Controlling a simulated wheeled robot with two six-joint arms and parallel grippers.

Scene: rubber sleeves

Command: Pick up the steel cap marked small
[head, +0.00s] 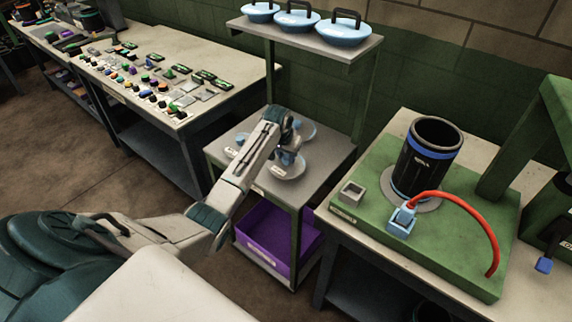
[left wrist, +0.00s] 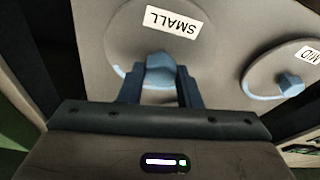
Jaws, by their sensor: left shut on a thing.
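The steel cap marked small is a round grey disc with a blue knob and a white label reading SMALL; it shows in the left wrist view (left wrist: 187,45) and on the grey stand in the head view (head: 291,174). My left gripper (head: 288,153) is over it, and in the left wrist view the gripper (left wrist: 160,88) is shut on its blue knob. I cannot tell whether the cap touches the shelf. A second cap, marked MID (left wrist: 262,72), lies to its right in the left wrist view. My right gripper is out of view.
To the right, a green bench (head: 455,262) holds a black cylinder (head: 428,165) and a red hose (head: 478,215). A cluttered table (head: 225,107) stands at left.

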